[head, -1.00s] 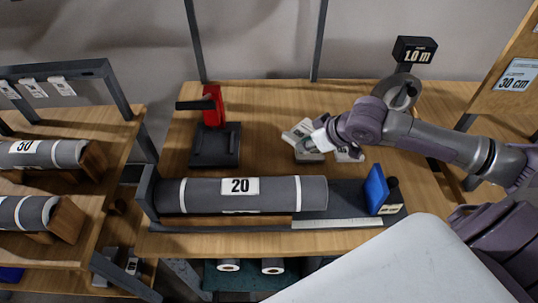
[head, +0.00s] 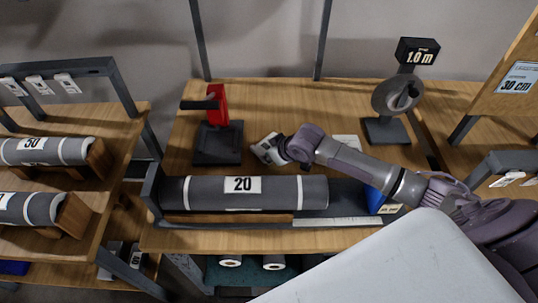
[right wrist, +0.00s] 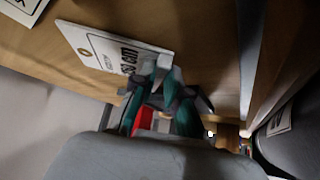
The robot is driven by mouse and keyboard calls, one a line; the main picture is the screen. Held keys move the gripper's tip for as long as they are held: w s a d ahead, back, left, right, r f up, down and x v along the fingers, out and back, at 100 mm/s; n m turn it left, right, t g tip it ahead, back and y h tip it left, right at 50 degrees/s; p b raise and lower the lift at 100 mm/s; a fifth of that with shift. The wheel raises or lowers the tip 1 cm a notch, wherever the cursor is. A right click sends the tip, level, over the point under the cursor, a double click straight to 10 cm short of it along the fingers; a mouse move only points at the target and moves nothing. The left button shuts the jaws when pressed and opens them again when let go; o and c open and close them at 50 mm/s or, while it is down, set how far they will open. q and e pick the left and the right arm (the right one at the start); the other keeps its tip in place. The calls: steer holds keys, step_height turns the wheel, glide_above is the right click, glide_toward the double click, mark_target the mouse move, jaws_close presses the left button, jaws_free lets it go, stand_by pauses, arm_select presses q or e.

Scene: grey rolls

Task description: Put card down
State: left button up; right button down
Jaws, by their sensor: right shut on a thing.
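My right gripper (head: 282,150) is shut on a white card (head: 265,149), held tilted beside the roll marked 20, towards the back of the table. In the right wrist view the fingers (right wrist: 165,80) grip the edge of this card (right wrist: 95,45), which bears print ending in "cm"; its first digits are partly covered. Another white card (head: 346,142) lies on the table behind my right arm. A card corner also shows at top left of the wrist view (right wrist: 22,8). Whether the held card touches the table cannot be told. My left gripper is not in view.
A grey roll marked 20 (head: 243,192) lies in a dark tray along the table's front. A red-and-black device (head: 217,140) stands at left, a stand with a 1.0 m sign (head: 416,51) at back right. A blue block (head: 375,200) is partly behind my arm.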

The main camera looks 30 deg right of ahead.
steer(key=shift+f, duration=0.15)
steer(key=c, duration=1.2)
jaws_free()
steer(key=v, duration=1.2)
steer(key=shift+r, duration=0.2)
